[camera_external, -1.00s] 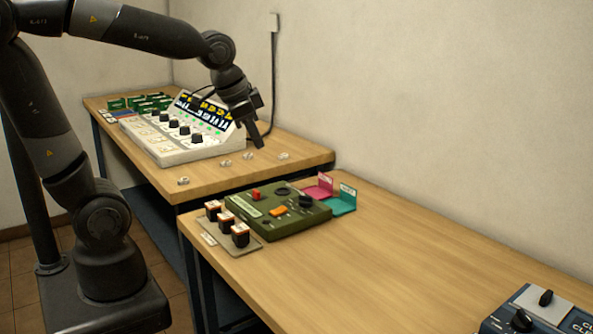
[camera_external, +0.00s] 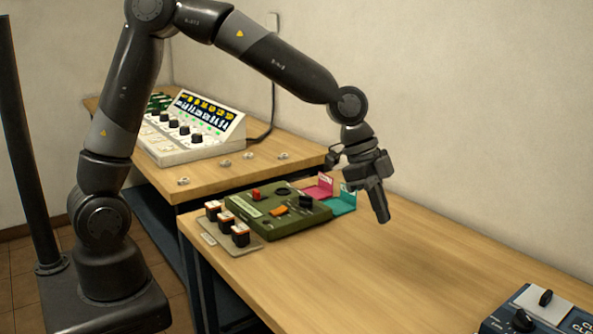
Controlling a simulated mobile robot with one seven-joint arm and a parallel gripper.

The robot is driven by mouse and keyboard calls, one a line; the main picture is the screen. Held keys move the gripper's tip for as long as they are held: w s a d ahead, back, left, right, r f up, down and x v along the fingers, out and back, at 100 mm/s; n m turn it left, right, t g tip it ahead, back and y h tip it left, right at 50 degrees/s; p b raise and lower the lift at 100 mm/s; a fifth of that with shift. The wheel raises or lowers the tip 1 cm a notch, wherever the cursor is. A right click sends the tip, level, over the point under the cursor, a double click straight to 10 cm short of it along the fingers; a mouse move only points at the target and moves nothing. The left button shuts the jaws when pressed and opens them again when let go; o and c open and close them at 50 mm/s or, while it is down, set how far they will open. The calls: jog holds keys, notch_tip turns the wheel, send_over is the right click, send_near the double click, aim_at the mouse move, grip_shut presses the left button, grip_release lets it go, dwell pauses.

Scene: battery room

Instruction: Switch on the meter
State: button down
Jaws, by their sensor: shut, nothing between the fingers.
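A green device (camera_external: 262,222) with a red button (camera_external: 256,194), an orange switch (camera_external: 279,211) and black knobs lies on the near table; it may be the meter, but its labels are too small to read. My gripper (camera_external: 383,217) is shut and empty, pointing down above the table to the right of the green device and apart from it. A dark blue device (camera_external: 535,312) with black knobs and partly cut-off lettering sits at the lower right edge.
Black-and-orange blocks (camera_external: 240,235) stand on a plate left of the green device. Pink (camera_external: 318,187) and teal (camera_external: 342,203) labelled holders stand behind it. A white console (camera_external: 190,130) is on the far table. The near table's middle (camera_external: 400,270) is clear.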

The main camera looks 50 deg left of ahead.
jog(key=d+f+m+g+h, duration=0.1)
jog(key=d+h, duration=0.1)
jog(key=d, duration=0.6)
jog(key=w+d+f+m+g+h, duration=0.1)
jog(key=d+f+m+h, duration=0.1)
jog(key=d, duration=0.5)
jog(key=shift+w+d+f+g+h, duration=0.15)
jog(key=shift+w+d+g+h, duration=0.15)
jog(key=shift+d+g, duration=0.1)
send_over(444, 317)
jog(key=a, duration=0.3)
jog(key=f, duration=0.6)
jog(key=shift+w+a+f, duration=0.15)
jog(key=shift+w+f, duration=0.15)
jog(key=shift+w, duration=0.1)
jog(key=f, duration=0.3)
jog(key=shift+s+d+f, duration=0.15)
jog(key=shift+d+f, duration=0.1)
jog(key=shift+s+f, duration=0.1)
jog(key=shift+f, duration=0.4)
